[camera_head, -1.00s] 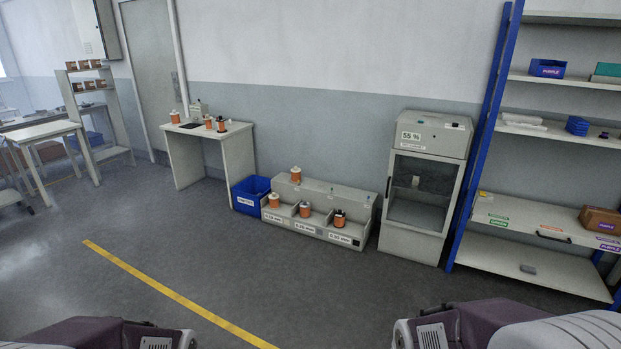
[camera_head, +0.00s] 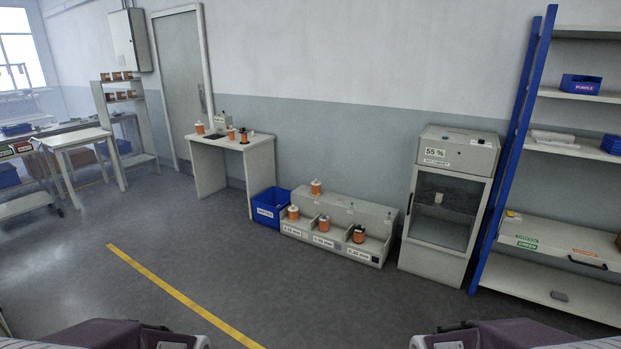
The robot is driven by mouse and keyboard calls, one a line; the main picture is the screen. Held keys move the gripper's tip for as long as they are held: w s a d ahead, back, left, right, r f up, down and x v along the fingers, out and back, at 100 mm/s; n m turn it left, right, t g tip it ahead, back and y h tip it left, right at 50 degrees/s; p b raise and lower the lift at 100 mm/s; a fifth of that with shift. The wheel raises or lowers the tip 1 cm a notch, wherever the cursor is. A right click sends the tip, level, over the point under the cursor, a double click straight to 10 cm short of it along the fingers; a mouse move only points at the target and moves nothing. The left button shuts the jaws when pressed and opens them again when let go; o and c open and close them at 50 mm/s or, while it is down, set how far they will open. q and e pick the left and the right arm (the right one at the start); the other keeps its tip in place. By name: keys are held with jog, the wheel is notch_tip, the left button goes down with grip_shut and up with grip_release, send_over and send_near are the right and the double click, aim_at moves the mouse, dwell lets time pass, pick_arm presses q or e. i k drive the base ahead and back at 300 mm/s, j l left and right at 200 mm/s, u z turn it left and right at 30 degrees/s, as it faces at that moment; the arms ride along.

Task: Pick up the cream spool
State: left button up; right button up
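Several small spools wound in orange are in view, too small to tell for sure which one is the cream spool. On the grey stepped rack (camera_head: 385,222), one spool with a pale top (camera_head: 316,188) stands on the upper step. A pale-topped spool (camera_head: 293,212), a grey-topped spool (camera_head: 324,224) and a dark-topped spool (camera_head: 358,235) stand in the lower bays. On the white table, a pale-topped spool (camera_head: 199,128) stands at the left, with darker spools (camera_head: 243,137) to its right. Only parts of my arms show at the bottom corners. Neither gripper is in view.
A blue bin (camera_head: 268,210) stands between the white table (camera_head: 262,165) and the rack. A dry cabinet marked 55 % (camera_head: 458,150) and a blue-framed shelf (camera_head: 510,150) stand to the right. The floor ahead is clear, crossed by a yellow line (camera_head: 170,290).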

aim_at(316, 185)
jog(key=i+u, duration=0.3)
jog(key=i, duration=3)
jog(key=i+j+z, duration=0.25)
jog(key=i+z, duration=0.2)
jog(key=i, duration=0.45)
jog(key=i+j+z, duration=0.45)
jog(key=i, duration=0.45)
jog(key=i+j+z, duration=0.45)
jog(key=i+j, duration=0.3)
jog(key=j, duration=0.15)
